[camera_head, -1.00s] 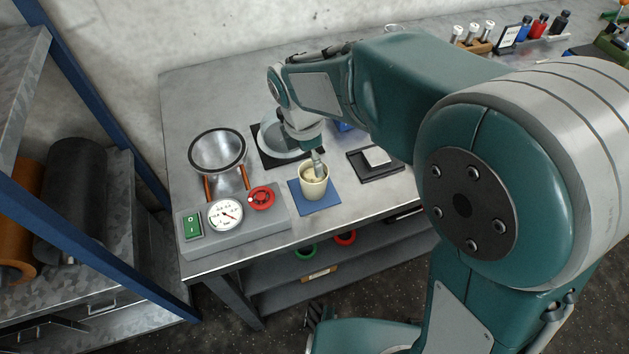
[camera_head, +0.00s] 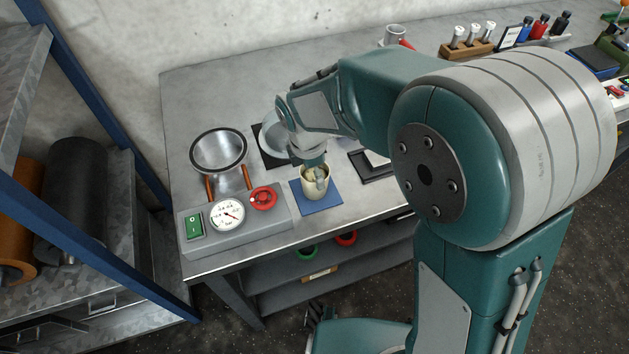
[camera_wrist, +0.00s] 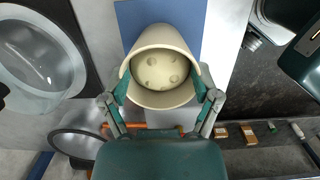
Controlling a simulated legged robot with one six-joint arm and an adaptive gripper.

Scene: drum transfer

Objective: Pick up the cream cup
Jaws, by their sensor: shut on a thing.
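The cream cup (camera_head: 309,190) stands upright on a blue mat (camera_head: 330,201) near the front of the metal table. My gripper (camera_head: 318,172) reaches down onto it from above in the head view, covering part of its rim. In the wrist view my gripper (camera_wrist: 162,95) has one finger on each side of the cream cup (camera_wrist: 160,45), shut against its walls near the rim. The cup's inside shows several round marks on its bottom. The blue mat (camera_wrist: 206,20) lies behind the cup there.
Left of the cup is a grey control box with a gauge (camera_head: 227,214), a red knob (camera_head: 263,198) and a green switch (camera_head: 193,225). A metal bowl (camera_head: 219,150) stands behind it. A black tray (camera_head: 372,167) lies right of the cup.

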